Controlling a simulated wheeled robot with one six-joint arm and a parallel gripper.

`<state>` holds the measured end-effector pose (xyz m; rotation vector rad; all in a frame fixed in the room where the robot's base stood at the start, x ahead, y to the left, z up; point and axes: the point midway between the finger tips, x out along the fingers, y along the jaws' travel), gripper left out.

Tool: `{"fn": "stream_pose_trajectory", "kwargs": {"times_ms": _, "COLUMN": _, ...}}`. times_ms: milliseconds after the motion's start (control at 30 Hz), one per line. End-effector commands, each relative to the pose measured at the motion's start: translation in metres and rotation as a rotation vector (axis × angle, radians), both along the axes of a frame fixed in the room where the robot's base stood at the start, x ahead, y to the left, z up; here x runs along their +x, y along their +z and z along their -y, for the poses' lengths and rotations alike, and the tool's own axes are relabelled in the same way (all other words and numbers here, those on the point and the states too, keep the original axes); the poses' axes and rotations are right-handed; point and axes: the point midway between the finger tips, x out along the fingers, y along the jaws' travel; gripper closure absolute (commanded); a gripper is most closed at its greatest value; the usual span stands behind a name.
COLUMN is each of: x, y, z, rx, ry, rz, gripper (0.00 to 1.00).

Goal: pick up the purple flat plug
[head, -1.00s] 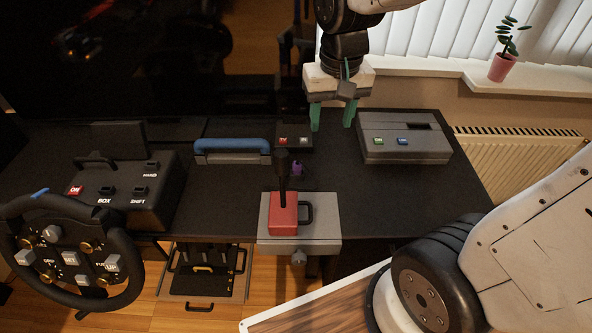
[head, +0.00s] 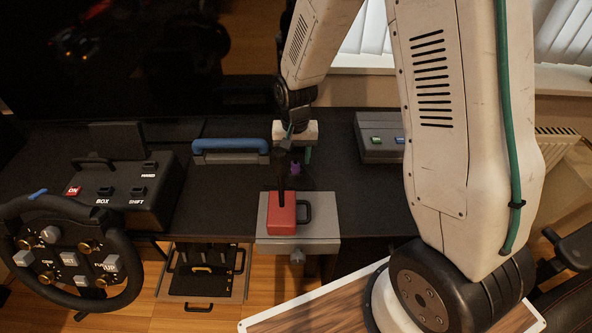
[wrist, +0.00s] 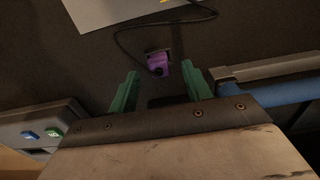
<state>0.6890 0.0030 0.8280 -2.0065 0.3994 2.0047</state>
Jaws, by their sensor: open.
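The purple plug (head: 295,169) lies on the black desk just behind the red shifter block. In the wrist view the purple plug (wrist: 159,66) shows with a dark cable running from it, ahead of and between my fingertips. My gripper (wrist: 161,88) is open and empty, with its two green fingers apart. In the head view my gripper (head: 296,152) is over the desk just behind the plug; the arm hides part of it. I cannot tell its exact height above the desk.
The red shifter block (head: 283,219) on its grey mount stands in front of the plug. A blue-handled bar (head: 230,147) lies to the left, and a grey box with buttons (head: 371,150) to the right. The steering wheel (head: 70,258) is far left.

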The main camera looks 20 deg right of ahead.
Motion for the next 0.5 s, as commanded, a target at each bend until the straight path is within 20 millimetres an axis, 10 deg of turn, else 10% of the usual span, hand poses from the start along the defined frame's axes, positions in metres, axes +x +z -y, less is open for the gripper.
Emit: {"fn": "stream_pose_trajectory", "kwargs": {"times_ms": 500, "x": 0.001, "y": -0.036, "z": 0.001, "rx": 0.000, "ry": 0.001, "rz": 0.000, "gripper": 0.51}}
